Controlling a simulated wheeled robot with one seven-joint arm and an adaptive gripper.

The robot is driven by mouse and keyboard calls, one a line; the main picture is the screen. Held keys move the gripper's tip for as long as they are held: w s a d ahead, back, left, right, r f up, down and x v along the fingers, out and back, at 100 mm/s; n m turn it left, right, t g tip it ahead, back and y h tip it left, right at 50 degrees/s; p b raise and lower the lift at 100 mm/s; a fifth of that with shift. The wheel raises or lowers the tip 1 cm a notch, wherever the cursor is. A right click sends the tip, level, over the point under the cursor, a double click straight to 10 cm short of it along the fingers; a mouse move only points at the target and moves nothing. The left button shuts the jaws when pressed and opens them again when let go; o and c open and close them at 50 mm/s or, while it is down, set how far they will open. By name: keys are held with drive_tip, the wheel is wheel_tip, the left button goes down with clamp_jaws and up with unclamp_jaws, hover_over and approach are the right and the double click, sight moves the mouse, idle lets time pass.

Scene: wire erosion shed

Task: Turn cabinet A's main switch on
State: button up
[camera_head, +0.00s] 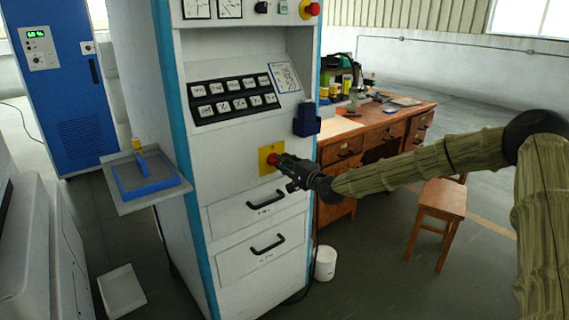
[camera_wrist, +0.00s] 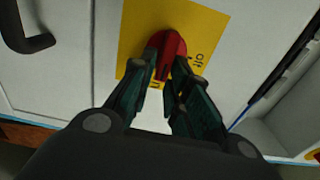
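The red rotary switch knob (camera_wrist: 165,48) sits on a yellow plate (camera_wrist: 208,24) on the grey cabinet front. The word "off" shows on the plate to the right of the knob; another label below it is partly hidden by the fingers. In the head view the knob (camera_head: 272,159) and yellow plate (camera_head: 264,166) are just left of my gripper (camera_head: 284,165). In the wrist view my gripper (camera_wrist: 166,66) has its two fingers at either side of the knob's lower part. Whether they press on it is unclear.
Two drawers with black handles (camera_head: 265,200) lie below the switch. A dark blue holder (camera_head: 306,119) sticks out above right. A tray shelf (camera_head: 150,196) juts from the cabinet's left side. A wooden desk (camera_head: 385,125), stool (camera_head: 442,200) and white bin (camera_head: 325,263) stand to the right.

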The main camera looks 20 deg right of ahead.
drive_tip(key=shift+o, duration=0.8)
drive_tip(key=shift+s, duration=0.1)
drive_tip(key=v, duration=1.2)
